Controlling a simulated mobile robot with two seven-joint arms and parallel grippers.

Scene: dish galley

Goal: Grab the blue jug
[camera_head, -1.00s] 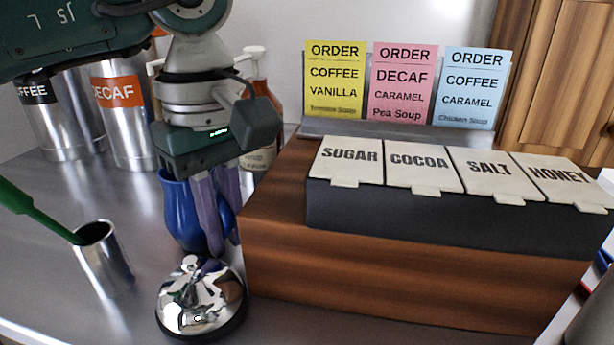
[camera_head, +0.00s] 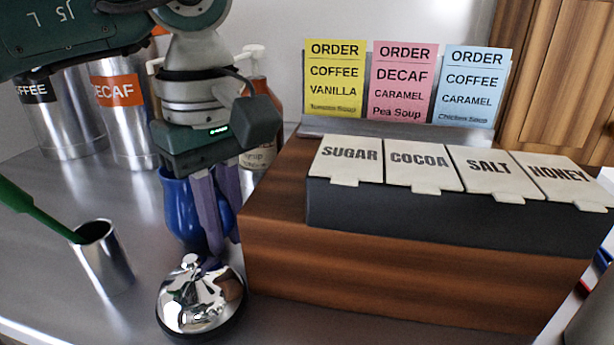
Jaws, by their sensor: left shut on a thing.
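The blue jug (camera_head: 181,212) stands on the steel counter, left of the wooden box and behind the silver bell. My left gripper (camera_head: 214,252) comes down from above, with its purple-grey fingers at the jug's right side. It is shut on the jug, probably at its handle, though the fingers hide the exact contact. My right gripper does not show.
A silver service bell (camera_head: 201,298) stands just in front of the jug. A steel cup (camera_head: 105,260) with a green-handled tool is at left. The wooden box (camera_head: 400,270) with lidded bins blocks the right. Steel canisters (camera_head: 125,135) and a pump bottle (camera_head: 262,100) stand behind.

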